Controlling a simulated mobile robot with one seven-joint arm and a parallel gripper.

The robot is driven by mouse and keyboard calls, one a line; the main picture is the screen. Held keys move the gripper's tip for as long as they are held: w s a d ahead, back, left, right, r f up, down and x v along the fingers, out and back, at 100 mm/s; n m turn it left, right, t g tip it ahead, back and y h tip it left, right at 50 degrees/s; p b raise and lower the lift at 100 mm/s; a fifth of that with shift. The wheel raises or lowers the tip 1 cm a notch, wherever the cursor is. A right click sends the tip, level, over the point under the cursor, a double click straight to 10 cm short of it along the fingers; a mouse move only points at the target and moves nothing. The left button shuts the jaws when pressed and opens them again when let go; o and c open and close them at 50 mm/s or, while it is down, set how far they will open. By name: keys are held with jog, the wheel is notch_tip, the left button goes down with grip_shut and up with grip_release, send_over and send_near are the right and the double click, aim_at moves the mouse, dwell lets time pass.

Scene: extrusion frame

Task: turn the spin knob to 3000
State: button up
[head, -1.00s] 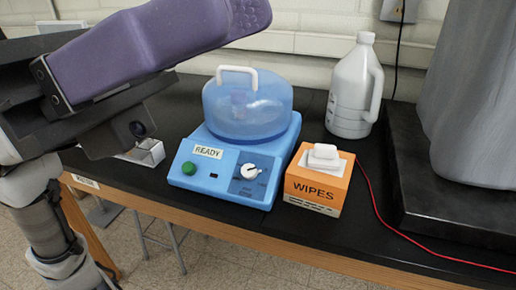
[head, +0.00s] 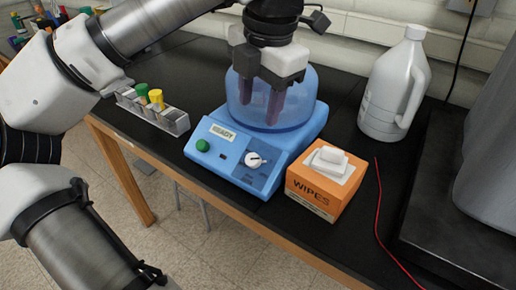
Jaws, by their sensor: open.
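The spin knob (head: 256,160) is a white dial with a dark pointer line on the sloped front panel of a blue centrifuge (head: 239,181). The markings around it are too small to read. A green button (head: 202,145) and a "READY" label (head: 222,132) are on the same panel. My gripper (head: 262,112) is open and empty, its two purple fingers pointing down. It appears in front of the translucent blue lid (head: 306,92), above and behind the knob in the picture, apart from the knob. The lid's handle is hidden behind my gripper.
An orange wipes box (head: 313,185) stands right of the centrifuge. A white jug (head: 395,88) is behind it, and a red cord (head: 381,215) lies on the black bench. A rack (head: 178,122) with green and yellow caps stands left. Bench shows clear behind the rack.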

aim_at(253, 158)
jog(key=f, duration=0.4)
jog(key=w+f+p, duration=0.1)
jog(key=f, duration=0.3)
jog(key=a+f, duration=0.1)
jog(key=f, duration=0.4)
jog(key=shift+w+a+p, duration=0.1)
jog(key=shift+w+p, duration=0.05)
jog(key=shift+p, duration=0.15)
jog(key=c, duration=1)
jog(key=shift+f+m+b, duration=0.15)
jog(key=shift+m+b, duration=0.15)
jog(key=shift+b, duration=0.15)
